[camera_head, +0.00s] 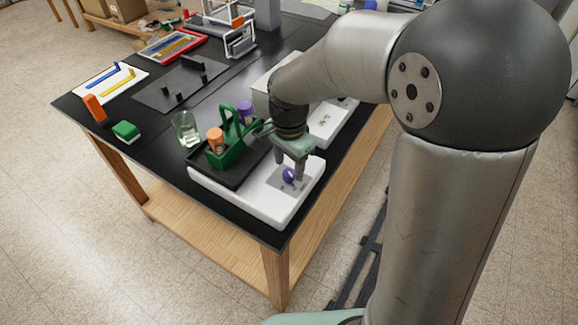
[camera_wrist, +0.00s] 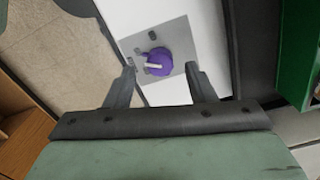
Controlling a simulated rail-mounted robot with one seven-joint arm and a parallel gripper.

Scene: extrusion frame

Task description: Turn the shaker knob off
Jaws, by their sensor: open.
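The shaker (camera_head: 240,205) is a white box with a black top platform at the front edge of the black table. Its purple knob (camera_head: 289,175) sits on a grey plate on the front panel. In the wrist view the knob (camera_wrist: 158,62) has a white pointer mark running roughly sideways across it. My gripper (camera_head: 290,172) is at the panel. In the wrist view its two fingers (camera_wrist: 160,72) are spread open, one to each side of the knob, with visible gaps.
A green carrier (camera_head: 228,155) with an orange-capped bottle (camera_head: 215,138) stands on the shaker's platform. A glass beaker (camera_head: 187,129) and a purple-capped bottle (camera_head: 245,112) are close by. Another white device (camera_head: 335,120) stands behind my gripper.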

